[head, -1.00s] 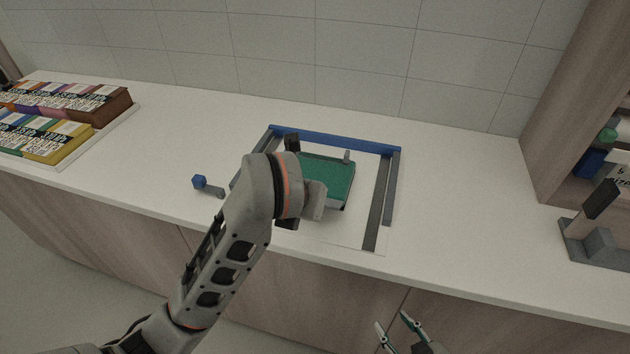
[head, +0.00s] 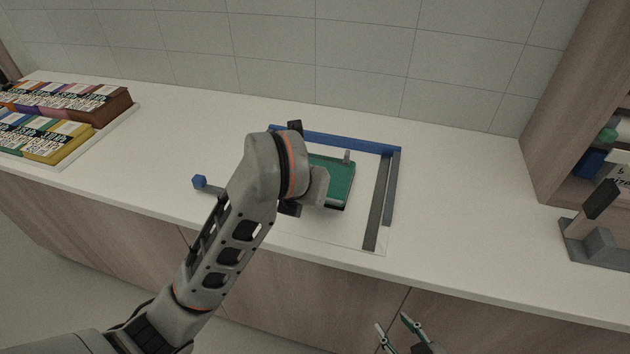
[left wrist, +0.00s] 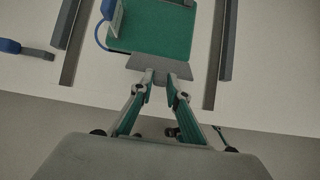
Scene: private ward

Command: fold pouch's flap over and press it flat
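The green pouch (head: 338,180) lies on the counter inside a frame of bars. It also shows in the left wrist view (left wrist: 165,40), with its grey flap (left wrist: 160,62) along the near edge. My left gripper (left wrist: 160,78) has its fingertips close together at the middle of the flap's near edge, with a small grey part of the flap between them. In the head view my left wrist hides these fingers and the pouch's left part. My right gripper (head: 393,331) is open and empty, low in front of the counter.
A blue bar (head: 340,139) runs behind the pouch, with grey bars (head: 378,203) at the right. A blue knob (head: 199,181) on a grey bar is at the left. Boxes (head: 70,100) stand far left. A grey stand (head: 595,245) is far right.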

